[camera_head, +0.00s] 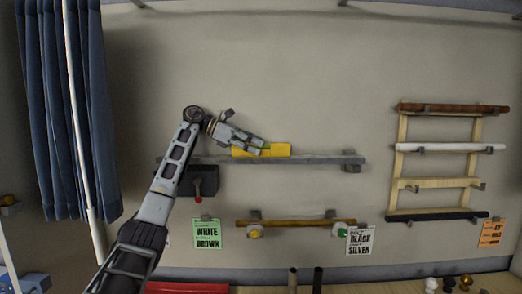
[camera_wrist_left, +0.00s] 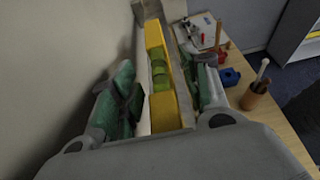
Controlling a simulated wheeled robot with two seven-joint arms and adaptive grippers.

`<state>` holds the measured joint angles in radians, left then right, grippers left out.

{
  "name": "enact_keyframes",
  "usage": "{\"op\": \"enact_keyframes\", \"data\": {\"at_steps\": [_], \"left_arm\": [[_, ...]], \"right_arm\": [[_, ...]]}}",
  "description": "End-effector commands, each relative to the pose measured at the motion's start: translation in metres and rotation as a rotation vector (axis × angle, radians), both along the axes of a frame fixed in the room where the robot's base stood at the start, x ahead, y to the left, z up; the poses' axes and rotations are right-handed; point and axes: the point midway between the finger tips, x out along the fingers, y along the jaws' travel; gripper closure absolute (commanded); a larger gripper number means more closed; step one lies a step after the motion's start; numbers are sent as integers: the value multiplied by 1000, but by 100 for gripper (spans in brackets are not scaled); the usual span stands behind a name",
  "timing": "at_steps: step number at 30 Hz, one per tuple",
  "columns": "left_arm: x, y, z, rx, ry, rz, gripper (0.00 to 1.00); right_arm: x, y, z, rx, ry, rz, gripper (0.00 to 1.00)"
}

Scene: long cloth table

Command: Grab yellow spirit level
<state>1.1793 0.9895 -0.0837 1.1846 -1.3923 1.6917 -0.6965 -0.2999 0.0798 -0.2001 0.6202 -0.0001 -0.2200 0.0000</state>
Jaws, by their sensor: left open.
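The yellow spirit level (camera_head: 277,150) lies on a grey wall shelf (camera_head: 310,160) in the head view. In the left wrist view the yellow spirit level (camera_wrist_left: 155,38) runs lengthwise, with a green vial at its middle. My left gripper (camera_head: 262,146) reaches in from the left and covers part of the level. In the left wrist view my left gripper (camera_wrist_left: 162,85) is open, with one green-padded finger on each side of the level. I cannot tell whether either finger touches it. My right gripper is in neither view.
A dark box with a red knob (camera_head: 197,186) hangs under the shelf's left end. A lower rail (camera_head: 295,223) and a wooden rack (camera_head: 440,184) are on the wall. The left wrist view shows a table (camera_wrist_left: 275,125) with a cup of tools (camera_wrist_left: 255,96) and a blue object (camera_wrist_left: 229,77).

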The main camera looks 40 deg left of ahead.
Motion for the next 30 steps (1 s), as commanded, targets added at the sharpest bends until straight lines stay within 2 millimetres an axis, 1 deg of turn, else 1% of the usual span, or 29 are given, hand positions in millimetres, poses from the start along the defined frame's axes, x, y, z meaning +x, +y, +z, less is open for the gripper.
{"op": "enact_keyframes", "data": {"at_steps": [14, 24, 25, 30], "left_arm": [[0, 0, 0, 0, 0, 1, 54], [0, 0, 0, 0, 0, 1, 97], [0, 0, 0, 0, 0, 1, 100], [0, 0, 0, -1, -1, 1, 100]], "right_arm": [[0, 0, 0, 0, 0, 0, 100], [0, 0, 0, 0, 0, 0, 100], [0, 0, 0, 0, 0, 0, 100], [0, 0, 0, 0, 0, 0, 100]]}}
